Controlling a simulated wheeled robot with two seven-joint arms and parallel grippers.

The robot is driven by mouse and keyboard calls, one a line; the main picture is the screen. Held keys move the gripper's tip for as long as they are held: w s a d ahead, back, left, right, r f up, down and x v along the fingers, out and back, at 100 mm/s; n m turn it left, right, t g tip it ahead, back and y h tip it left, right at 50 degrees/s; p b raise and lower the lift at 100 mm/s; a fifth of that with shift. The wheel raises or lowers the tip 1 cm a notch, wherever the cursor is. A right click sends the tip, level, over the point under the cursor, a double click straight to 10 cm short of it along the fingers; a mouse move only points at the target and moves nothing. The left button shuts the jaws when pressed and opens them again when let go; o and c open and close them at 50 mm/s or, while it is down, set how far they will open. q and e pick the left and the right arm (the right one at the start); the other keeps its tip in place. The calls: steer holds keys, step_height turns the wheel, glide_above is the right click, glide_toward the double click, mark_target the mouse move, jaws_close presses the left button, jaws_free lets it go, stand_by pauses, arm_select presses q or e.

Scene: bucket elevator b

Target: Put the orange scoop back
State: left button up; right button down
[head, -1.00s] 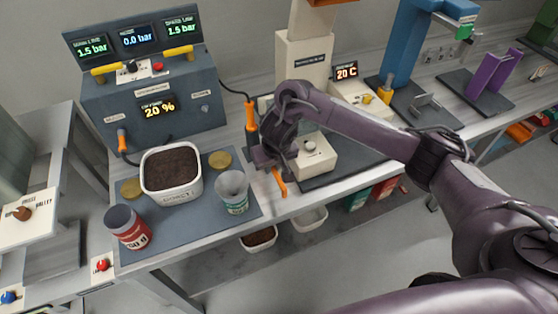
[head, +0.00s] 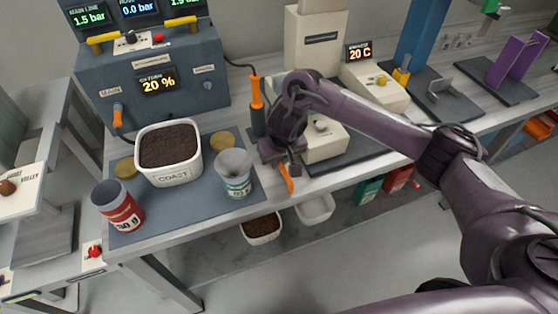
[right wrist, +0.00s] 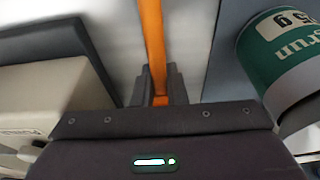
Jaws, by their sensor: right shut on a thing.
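The orange scoop (head: 287,180) is in my right gripper (head: 281,160), near the front edge of the bench, right of the white-and-green cup (head: 236,178). The right wrist view shows a long orange strip of the scoop (right wrist: 152,45) between the closed fingers (right wrist: 158,88). The scoop's bowl cannot be made out, and I cannot tell whether it touches the bench. My left gripper is not in view.
A white tub of dark grounds (head: 172,172) and a red-labelled jar (head: 118,208) stand on the grey mat. An orange-handled tool (head: 256,92) stands upright behind my gripper. A cream machine (head: 325,140) is close on the right. Bins sit on a lower shelf.

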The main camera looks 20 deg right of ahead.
mark_target(282, 165)
steer(key=shift+f, duration=0.6)
stand_by(0.3)
steer(key=c, duration=1.4)
jaws_free()
steer(key=p+v, duration=0.4)
steer(key=v, duration=0.3)
steer(key=shift+s+r, duration=0.1)
steer(key=shift+r, duration=0.3)
steer(key=shift+f, duration=0.1)
